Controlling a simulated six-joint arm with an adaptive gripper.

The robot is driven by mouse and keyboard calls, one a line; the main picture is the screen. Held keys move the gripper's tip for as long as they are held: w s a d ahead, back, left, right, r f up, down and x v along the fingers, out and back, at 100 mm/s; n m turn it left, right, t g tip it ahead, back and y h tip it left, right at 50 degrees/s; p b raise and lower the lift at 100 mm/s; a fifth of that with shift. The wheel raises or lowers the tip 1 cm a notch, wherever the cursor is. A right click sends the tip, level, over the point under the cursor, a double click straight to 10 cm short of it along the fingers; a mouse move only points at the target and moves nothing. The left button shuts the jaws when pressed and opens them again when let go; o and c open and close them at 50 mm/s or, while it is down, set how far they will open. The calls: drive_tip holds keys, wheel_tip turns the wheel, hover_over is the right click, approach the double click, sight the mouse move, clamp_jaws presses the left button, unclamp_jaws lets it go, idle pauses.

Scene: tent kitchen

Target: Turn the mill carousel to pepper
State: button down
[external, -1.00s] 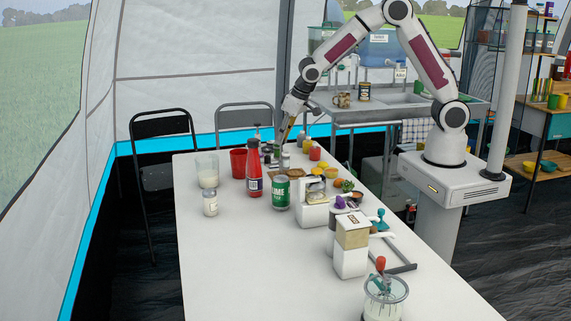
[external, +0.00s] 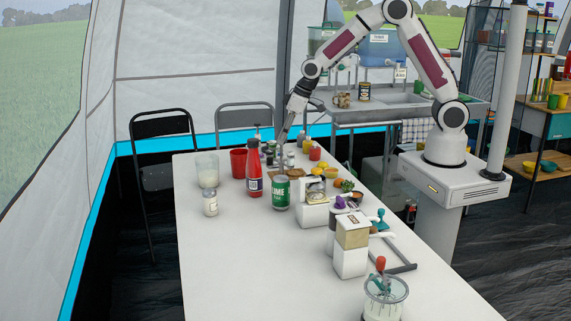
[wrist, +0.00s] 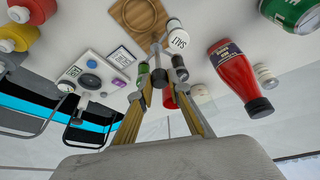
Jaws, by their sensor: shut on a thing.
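My gripper (wrist: 164,66) is shut on a small grey part among the mills; it hides most of that part. In the external view my gripper (external: 282,140) points down at the far end of the white table. A mill with a white SALT label (wrist: 177,39) stands just beside the fingertips. A dark mill with green (wrist: 143,69) shows beside the other finger. A wooden board with a round groove (wrist: 137,18) lies close by. I cannot make out a pepper label, and the carousel's base is mostly hidden.
A red sauce bottle (external: 253,168), green LIME can (external: 280,193) and red cup (external: 238,162) stand close to the mills. A white panel with knobs (wrist: 92,78) and red and yellow bottles (wrist: 36,10) are nearby. The table's near left area is clear.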

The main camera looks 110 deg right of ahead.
drive_tip(key=shift+d+n+y, duration=0.1)
drive_tip(key=shift+n+y, duration=0.5)
drive_tip(key=shift+n, duration=0.9)
drive_tip(key=shift+d+n+y, duration=0.1)
drive_tip(key=shift+n+y, duration=0.6)
drive_tip(key=shift+n, duration=1)
drive_tip(key=shift+d+n+g+y, duration=0.15)
drive_tip(key=shift+n+y, duration=0.35)
drive_tip(key=shift+n, duration=1)
drive_tip(key=shift+a+n+g+y, duration=0.1)
drive_tip(key=shift+n+g+y, duration=0.3)
drive_tip(key=shift+n, duration=1.1)
drive_tip(key=c, duration=1.9)
unclamp_jaws()
drive_tip(key=shift+m+t, duration=0.25)
drive_tip(key=shift+m, duration=0.15)
